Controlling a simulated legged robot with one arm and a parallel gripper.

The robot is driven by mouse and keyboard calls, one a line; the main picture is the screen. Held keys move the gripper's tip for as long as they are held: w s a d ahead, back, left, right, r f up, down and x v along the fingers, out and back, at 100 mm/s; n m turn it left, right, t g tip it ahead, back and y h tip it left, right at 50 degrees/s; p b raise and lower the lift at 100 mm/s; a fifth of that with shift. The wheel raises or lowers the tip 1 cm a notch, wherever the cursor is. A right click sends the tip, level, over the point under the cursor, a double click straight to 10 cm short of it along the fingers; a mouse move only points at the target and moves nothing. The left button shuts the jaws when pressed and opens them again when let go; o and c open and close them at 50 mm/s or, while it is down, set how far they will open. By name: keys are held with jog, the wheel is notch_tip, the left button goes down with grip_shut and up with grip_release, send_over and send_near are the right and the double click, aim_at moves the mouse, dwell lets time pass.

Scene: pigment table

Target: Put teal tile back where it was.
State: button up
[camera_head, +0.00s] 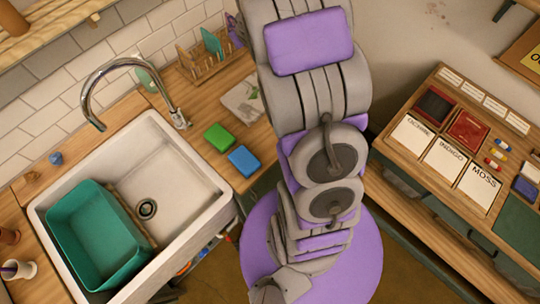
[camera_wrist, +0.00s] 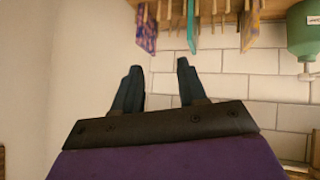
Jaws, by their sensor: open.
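A teal tile (camera_head: 212,42) stands in the wooden rack (camera_head: 205,72) on the counter behind the sink, between other tiles. The teal tile also shows in the wrist view (camera_wrist: 191,24), at the top among the rack's pegs; that view looks upside down. My gripper (camera_wrist: 157,68) is open, with nothing between its two dark fingers. It is apart from the tile, whose lower picture end lies above the fingertips. In the head view my arm fills the middle, and I cannot make out the gripper there.
A white sink (camera_head: 165,160) holds a teal tub (camera_head: 95,230), with a faucet (camera_head: 110,62) behind. Green (camera_head: 219,137) and blue (camera_head: 244,161) sponges lie on the counter. A green bottle (camera_wrist: 306,38) is beside the rack. A labelled tray table (camera_head: 420,190) stands right.

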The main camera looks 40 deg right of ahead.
jog(key=s+a+r+g, duration=0.3)
jog(key=s+a, duration=0.3)
jog(key=s, duration=0.8)
jog(key=s+a+r+g+y, duration=0.1)
jog(key=s+a+g, duration=0.3)
jog(key=s, duration=1.1)
jog(key=s+a+r+g+y, duration=0.1)
jog(key=s+a+r+g, duration=0.3)
jog(key=s+a, duration=0.5)
jog(key=s, duration=0.5)
jog(key=shift+s+a+r+m, duration=0.3)
jog(key=shift+a, duration=0.1)
notch_tip(320, 180, down, 2)
jog(key=shift+f+b, duration=0.1)
jog(key=shift+b, duration=0.9)
